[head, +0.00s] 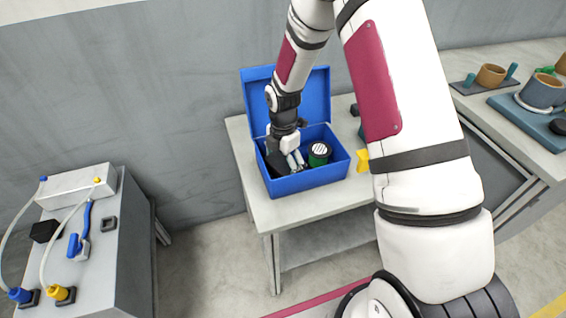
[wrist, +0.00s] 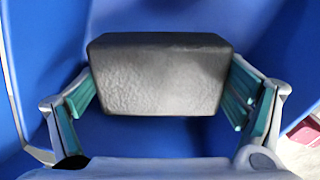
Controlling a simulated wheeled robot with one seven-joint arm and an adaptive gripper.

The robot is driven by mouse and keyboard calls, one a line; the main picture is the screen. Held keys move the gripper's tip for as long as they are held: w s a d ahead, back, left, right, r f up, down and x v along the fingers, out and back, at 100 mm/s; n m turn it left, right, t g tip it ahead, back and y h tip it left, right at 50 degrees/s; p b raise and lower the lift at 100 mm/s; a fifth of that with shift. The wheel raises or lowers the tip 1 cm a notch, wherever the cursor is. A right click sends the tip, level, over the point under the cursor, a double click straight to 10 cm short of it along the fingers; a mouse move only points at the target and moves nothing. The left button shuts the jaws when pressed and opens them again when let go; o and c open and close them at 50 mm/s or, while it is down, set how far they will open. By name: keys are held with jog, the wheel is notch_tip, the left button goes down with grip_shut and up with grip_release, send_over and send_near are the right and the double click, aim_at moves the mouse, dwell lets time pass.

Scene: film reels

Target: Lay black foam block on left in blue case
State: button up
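The open blue case (head: 310,181) stands on a table in the middle of the head view, its lid raised at the back. The black foam block (head: 277,163) is inside the case's left part, and its broad grey-lit face fills the middle of the wrist view (wrist: 160,80). My gripper (head: 293,160) reaches down into the case. In the wrist view its green-padded fingers (wrist: 165,95) meet the block's left and right sides, so it appears shut on it. The block's underside is hidden, so I cannot tell whether it touches the case floor.
A green and black round reel (head: 319,153) is in the case, right of my gripper. A yellow piece (head: 362,160) lies right of the case. A grey cabinet (head: 110,235) stands at left, and another table (head: 500,115) with several items is at right.

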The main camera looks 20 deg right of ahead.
jog(key=shift+o, duration=0.6)
jog(key=shift+r, duration=0.1)
jog(key=shift+r, duration=0.3)
notch_tip(320, 180, up, 12)
notch_tip(320, 180, up, 10)
jog(key=m, duration=0.5)
send_over(283, 163)
jog(key=s, duration=0.6)
jog(key=s+r+m+t, duration=0.1)
jog(key=s+r+m, duration=0.4)
jog(key=s, duration=0.8)
jog(key=s+r+m+t, duration=0.2)
jog(key=s+r+m, duration=0.3)
jog(key=s+m, duration=0.7)
jog(key=shift+s+d+r+p, duration=0.2)
jog(key=shift+s+p, duration=0.25)
jog(key=shift+s, duration=0.05)
